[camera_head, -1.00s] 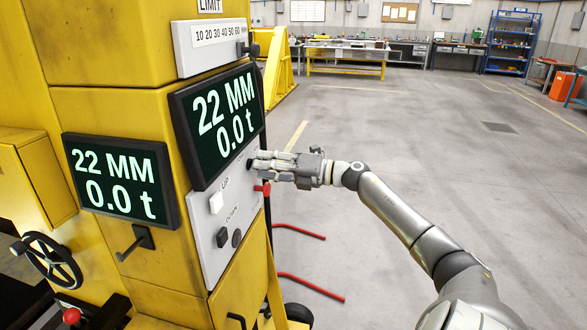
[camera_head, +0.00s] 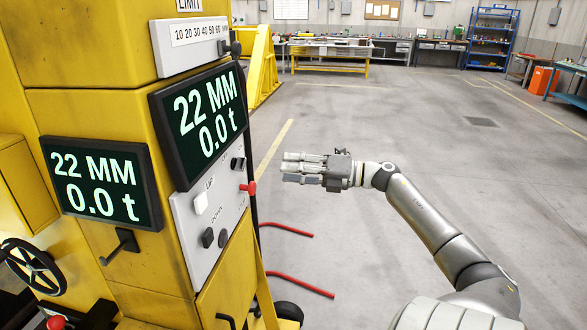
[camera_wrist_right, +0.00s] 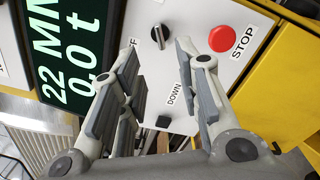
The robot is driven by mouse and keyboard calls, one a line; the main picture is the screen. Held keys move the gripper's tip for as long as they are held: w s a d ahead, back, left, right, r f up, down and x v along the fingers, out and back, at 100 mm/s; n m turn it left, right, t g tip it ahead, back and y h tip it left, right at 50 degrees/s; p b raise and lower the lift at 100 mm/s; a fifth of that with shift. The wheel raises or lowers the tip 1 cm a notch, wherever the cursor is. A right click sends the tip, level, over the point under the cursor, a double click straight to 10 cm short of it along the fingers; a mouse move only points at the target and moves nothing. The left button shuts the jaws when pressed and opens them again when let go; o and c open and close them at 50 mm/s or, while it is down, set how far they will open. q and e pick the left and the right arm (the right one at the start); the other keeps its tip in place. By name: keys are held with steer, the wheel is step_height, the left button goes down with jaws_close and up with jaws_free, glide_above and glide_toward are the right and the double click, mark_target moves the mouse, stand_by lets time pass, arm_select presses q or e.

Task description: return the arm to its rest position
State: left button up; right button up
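My right arm (camera_head: 430,215) reaches in from the lower right. Its gripper (camera_head: 288,169) is in front of and to the right of the machine's control panel (camera_head: 190,262), apart from it, with free floor behind it. In the right wrist view the gripper's fingers (camera_wrist_right: 160,75) are spread with nothing between them. Past them that view shows the panel with a red STOP button (camera_wrist_right: 232,39), a black knob (camera_wrist_right: 160,37) and a black DOWN button (camera_wrist_right: 163,122). My left gripper is not in view.
Grey floor is open to the right, with workbenches (camera_head: 330,62) far back.

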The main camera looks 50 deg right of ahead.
stand_by(0.4)
steer(key=s+d+f+m+t+h, duration=0.1)
steer(key=d+f+m+h, duration=0.4)
steer(key=f, duration=0.7)
steer(key=s+d+f+m+h, duration=0.1)
steer(key=f+m+h, duration=0.2)
steer(key=f+m, duration=0.7)
steer(key=s+a+f+m+g+h, duration=0.1)
steer(key=s+a+f+m+g, duration=0.2)
steer(key=f, duration=0.8)
steer(key=s+a+f+m+g+h, duration=0.1)
steer(key=s+a+f+m, duration=0.3)
steer(key=f, duration=0.7)
steer(key=s+a+f+g+h, duration=0.1)
steer(key=s+a+f+g, duration=0.2)
steer(key=s+f, duration=0.55)
steer(key=s+a+f+m+g+y, duration=0.1)
steer(key=s+a+f+g, duration=0.3)
steer(key=s+a+f, duration=0.6)
steer(key=s+a+f+m+g+y, duration=0.1)
steer(key=s+a+f+m+g, duration=0.2)
steer(key=s+a+f, duration=0.8)
steer(key=s+a+g, duration=0.2)
steer(key=a, duration=0.5)
steer(key=shift+s+a+m+y, duration=0.2)
steer(key=shift+a+m+y, duration=0.15)
steer(key=shift+m+y, duration=0.05)
